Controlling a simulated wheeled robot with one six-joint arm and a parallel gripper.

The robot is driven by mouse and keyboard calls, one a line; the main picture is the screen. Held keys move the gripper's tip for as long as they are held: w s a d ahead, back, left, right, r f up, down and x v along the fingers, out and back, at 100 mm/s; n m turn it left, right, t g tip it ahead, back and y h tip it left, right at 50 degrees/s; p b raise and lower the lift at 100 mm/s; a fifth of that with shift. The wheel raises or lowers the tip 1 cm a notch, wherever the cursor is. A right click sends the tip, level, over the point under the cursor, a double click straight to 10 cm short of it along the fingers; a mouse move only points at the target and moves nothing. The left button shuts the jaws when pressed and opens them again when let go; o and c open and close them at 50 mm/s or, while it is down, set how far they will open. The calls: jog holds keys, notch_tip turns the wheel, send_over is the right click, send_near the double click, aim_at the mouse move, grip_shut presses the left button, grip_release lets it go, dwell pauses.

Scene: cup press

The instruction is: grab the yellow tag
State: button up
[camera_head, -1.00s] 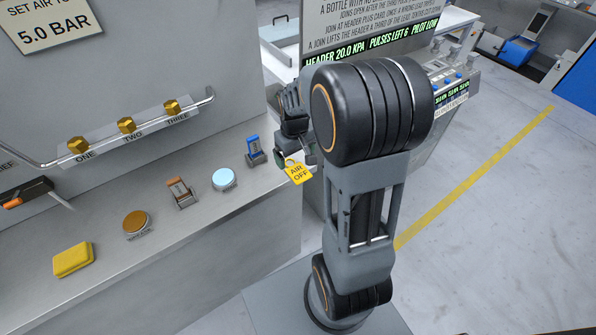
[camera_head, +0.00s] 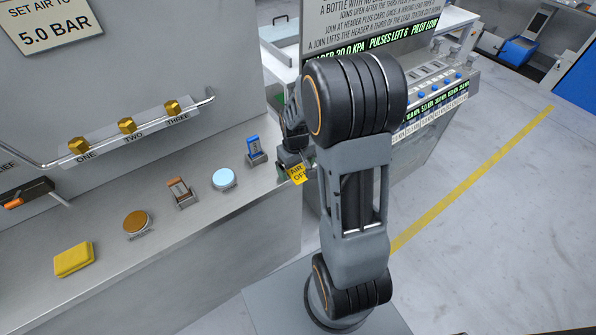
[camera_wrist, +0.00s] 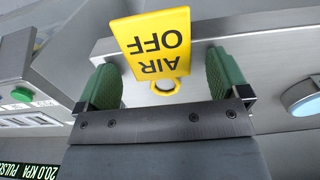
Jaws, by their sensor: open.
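The yellow tag, printed "AIR OFF", hangs at the right end of the steel bench in the head view (camera_head: 298,174). In the wrist view the tag (camera_wrist: 155,42) shows upside down, with its yellow ring (camera_wrist: 164,88) toward the gripper. My gripper (camera_wrist: 164,80) is open, with one green finger on each side of the tag and ring. I cannot tell whether anything touches. In the head view my gripper (camera_head: 294,160) is partly hidden by my arm.
On the bench (camera_head: 200,260) stand a blue switch (camera_head: 254,148), a light blue button (camera_head: 224,179), a brown switch (camera_head: 181,192), an orange button (camera_head: 136,222) and a yellow block (camera_head: 74,259). A panel with a green display and blue buttons (camera_head: 440,88) stands right of my arm.

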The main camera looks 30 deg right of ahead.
jog(key=shift+f, duration=0.1)
jog(key=c, duration=1)
